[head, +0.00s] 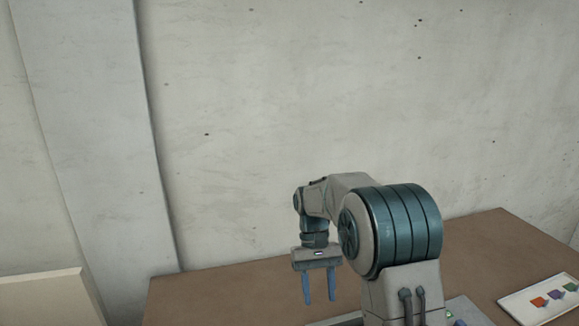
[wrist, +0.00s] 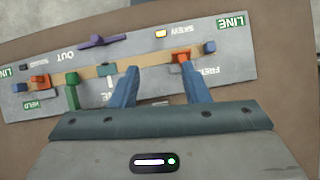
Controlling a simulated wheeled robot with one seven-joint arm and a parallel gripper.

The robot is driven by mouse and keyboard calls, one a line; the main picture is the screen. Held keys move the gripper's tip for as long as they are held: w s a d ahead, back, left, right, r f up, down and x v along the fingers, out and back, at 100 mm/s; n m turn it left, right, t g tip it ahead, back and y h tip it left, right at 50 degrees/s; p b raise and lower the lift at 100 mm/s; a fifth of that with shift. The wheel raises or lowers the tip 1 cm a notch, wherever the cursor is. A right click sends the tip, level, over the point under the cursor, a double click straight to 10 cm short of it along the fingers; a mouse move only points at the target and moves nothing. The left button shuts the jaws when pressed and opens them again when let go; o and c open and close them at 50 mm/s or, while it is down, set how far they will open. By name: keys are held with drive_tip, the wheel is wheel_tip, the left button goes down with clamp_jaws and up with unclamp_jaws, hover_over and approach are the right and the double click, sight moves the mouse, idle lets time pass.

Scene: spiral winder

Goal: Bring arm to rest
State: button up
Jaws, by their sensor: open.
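My gripper (head: 320,299) hangs fingers-down above the brown table in the head view, at the end of my bent arm. Its two blue fingers are apart with nothing between them. In the wrist view my gripper (wrist: 158,70) points toward a grey panel (wrist: 235,75) lying on the table. No object is seen in its grasp. The fingertips overlap the panel in that view; how far above it they are I cannot tell.
The panel carries a tan strip (wrist: 143,60), a purple piece (wrist: 95,41), a green piece (wrist: 72,92) and orange and blue pieces. In the head view a white board (head: 515,305) with coloured patches lies right on the table (head: 215,297). A concrete wall (head: 250,110) stands behind.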

drive_tip(key=s+d+r+m+t, duration=0.1)
drive_tip(key=s+d+r+t, duration=0.4)
drive_tip(key=s+r, duration=0.4)
drive_tip(key=s+d+f+t, duration=0.1)
drive_tip(key=s+t, duration=0.1)
drive_tip(key=s, duration=0.3)
drive_tip(key=s+d+f+m+t+y, duration=0.1)
drive_tip(key=s+d+t, duration=0.1)
drive_tip(key=s, duration=0.4)
drive_tip(key=shift+s+d+t, duration=0.15)
drive_tip(key=shift+s+t, duration=0.15)
drive_tip(key=shift+t, duration=0.1)
drive_tip(key=shift+c, duration=0.6)
